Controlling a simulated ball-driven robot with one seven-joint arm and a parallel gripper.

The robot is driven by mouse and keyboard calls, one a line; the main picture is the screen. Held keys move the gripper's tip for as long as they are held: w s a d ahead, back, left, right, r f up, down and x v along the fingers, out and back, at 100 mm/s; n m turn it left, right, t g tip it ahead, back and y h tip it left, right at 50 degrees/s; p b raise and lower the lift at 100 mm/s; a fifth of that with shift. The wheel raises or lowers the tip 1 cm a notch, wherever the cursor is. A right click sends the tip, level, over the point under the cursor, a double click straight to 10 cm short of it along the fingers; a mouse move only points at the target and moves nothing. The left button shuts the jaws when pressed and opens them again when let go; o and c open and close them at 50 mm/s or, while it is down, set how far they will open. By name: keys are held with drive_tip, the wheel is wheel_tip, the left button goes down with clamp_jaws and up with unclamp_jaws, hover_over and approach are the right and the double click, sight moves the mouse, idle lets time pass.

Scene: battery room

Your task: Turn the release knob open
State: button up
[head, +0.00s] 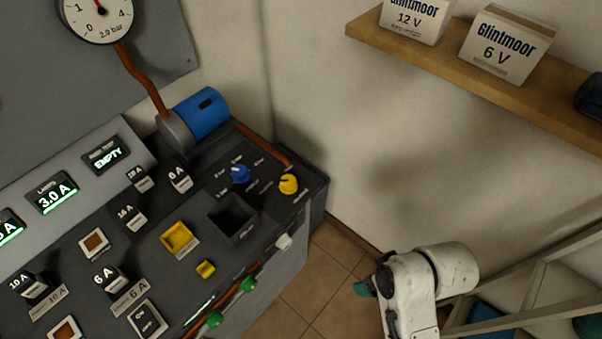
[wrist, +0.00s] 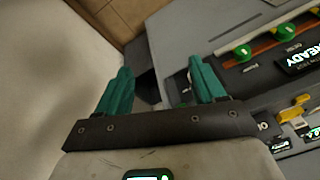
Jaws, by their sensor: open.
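A blue knob (head: 240,174) and a yellow knob (head: 288,184) stand side by side at the right end of the dark bench panel in the head view. Their small labels are too fine to read, so I cannot tell which is the release knob. My gripper (wrist: 162,82) is open and empty, its two teal fingers spread apart in the wrist view. In the head view only a teal finger part (head: 363,289) shows, to the right of the bench and apart from both knobs.
A dark square well (head: 232,218) and a yellow tray (head: 179,238) lie left of the knobs. Green handles (head: 248,284) sit along the front edge and also show in the wrist view (wrist: 243,52). A wooden shelf (head: 480,70) with boxes hangs at upper right. Floor between bench and arm is clear.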

drive_tip(key=w+a+r+n+y, duration=0.1)
drive_tip(key=w+a+r+n, duration=0.2)
drive_tip(key=w+a+n, duration=0.45)
drive_tip(key=n+g+h+b, duration=0.2)
drive_tip(key=n+h+b, duration=0.15)
drive_tip(key=n, duration=1.35)
approach(289, 179)
wheel_tip(289, 179, down, 9)
drive_tip(key=shift+s+a+f+p, duration=0.1)
drive_tip(key=shift+s+a+p, duration=0.05)
drive_tip(key=shift+p, duration=0.75)
drive_tip(key=c, duration=1.1)
